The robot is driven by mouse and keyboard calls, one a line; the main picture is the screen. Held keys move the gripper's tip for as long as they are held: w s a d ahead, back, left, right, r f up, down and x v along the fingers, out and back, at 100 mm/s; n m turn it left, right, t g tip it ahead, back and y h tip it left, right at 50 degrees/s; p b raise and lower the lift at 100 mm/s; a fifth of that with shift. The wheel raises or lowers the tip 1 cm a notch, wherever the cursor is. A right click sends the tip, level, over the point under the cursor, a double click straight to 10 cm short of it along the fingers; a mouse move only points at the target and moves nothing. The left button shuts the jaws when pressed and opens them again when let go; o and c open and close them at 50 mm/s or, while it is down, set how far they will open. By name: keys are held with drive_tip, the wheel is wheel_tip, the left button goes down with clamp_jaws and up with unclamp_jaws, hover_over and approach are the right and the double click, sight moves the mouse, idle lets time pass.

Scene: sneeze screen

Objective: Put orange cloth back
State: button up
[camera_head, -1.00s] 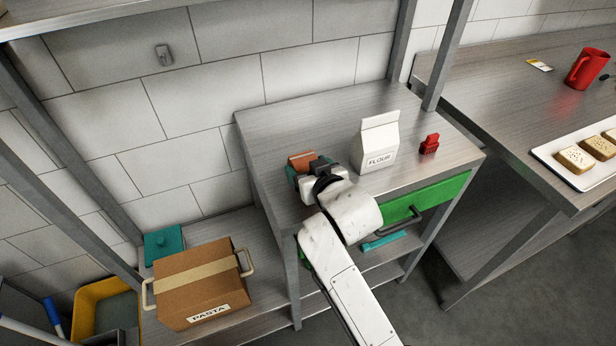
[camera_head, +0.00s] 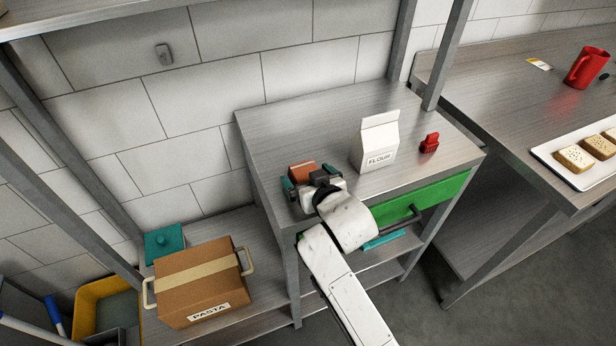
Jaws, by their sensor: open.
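The orange cloth (camera_head: 302,170) is a small orange-brown folded block on the left part of the steel counter (camera_head: 290,120). My gripper (camera_head: 309,183) is open, with a teal fingertip showing on each side of the cloth's near end. My wrist hides the near part of the cloth, so I cannot tell whether the fingers touch it. A hook (camera_head: 164,54) is on the tiled wall at the upper left, with nothing hanging on it.
A white flour bag (camera_head: 377,142) and a small red object (camera_head: 429,143) stand right of my gripper. A green drawer front (camera_head: 440,193) is below. A pasta box (camera_head: 200,285) and teal item (camera_head: 165,244) sit on the lower shelf. Grey posts frame the counter.

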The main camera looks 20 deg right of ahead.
drive_tip(key=shift+r, duration=0.15)
drive_tip(key=v, duration=1.2)
drive_tip(key=s+d+f+g, duration=0.2)
drive_tip(key=s+f+g, duration=0.2)
drive_tip(key=s, duration=0.5)
drive_tip(key=s+d+f+g, duration=0.3)
drive_tip(key=s+f+g, duration=0.1)
drive_tip(key=s+f, duration=0.3)
drive_tip(key=s+d+f+g, duration=0.2)
drive_tip(key=s+f+g, duration=0.2)
drive_tip(key=s, duration=0.7)
drive_tip(key=shift+d+f+g, duration=0.3)
drive_tip(key=shift+d+f, duration=0.05)
drive_tip(key=shift+f, duration=0.5)
